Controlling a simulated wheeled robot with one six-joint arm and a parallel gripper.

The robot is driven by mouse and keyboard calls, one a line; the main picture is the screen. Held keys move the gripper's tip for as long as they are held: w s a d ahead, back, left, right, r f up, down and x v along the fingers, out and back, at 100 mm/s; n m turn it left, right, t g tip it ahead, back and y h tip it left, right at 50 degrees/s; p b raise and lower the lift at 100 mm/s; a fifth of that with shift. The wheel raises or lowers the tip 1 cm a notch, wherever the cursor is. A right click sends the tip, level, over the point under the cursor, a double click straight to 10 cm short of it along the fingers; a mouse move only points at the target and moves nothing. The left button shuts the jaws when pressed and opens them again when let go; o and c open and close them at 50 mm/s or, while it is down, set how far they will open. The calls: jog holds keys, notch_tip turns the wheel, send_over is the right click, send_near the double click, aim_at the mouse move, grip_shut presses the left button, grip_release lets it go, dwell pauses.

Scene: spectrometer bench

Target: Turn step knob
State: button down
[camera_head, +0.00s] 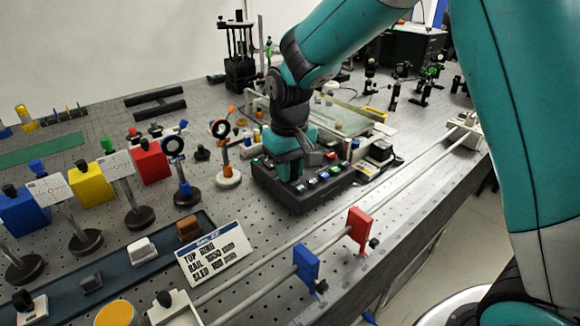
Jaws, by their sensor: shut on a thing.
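A dark control box (320,193) with several coloured buttons and knobs sits on the perforated bench near the middle of the head camera view. My gripper (296,178) points down onto the left part of this box. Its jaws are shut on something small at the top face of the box. The gripper hides the step knob, so I cannot see its shape or its setting. Red, green, blue and white buttons show around the gripper.
Two rails (275,268) run along the bench's front edge, with a blue block (306,262) and a red block (359,229) on them. A printed card (214,252) stands left of the box. Posts with optics, including an orange ring mount (222,130), crowd the left. Bare bench lies between card and box.

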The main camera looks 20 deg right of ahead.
jog(key=shift+w, duration=0.1)
jog(key=c, duration=1.3)
grip_release()
notch_tip(320, 180, up, 18)
jog(key=shift+f, duration=0.25)
jog(key=s+a+f+n+y, duration=0.1)
jog(key=s, duration=0.7)
jog(key=s+a+f+n+y+p, duration=0.1)
jog(key=s+a+f+n, duration=0.1)
jog(key=s, duration=0.6)
jog(key=s+a+f+n+y+p, duration=0.1)
jog(key=s+f+y, duration=0.1)
jog(key=s, duration=0.7)
jog(key=shift+a+f+n, duration=0.1)
jog(key=shift+a+n, duration=0.15)
jog(key=shift+n, duration=0.05)
grip_shut()
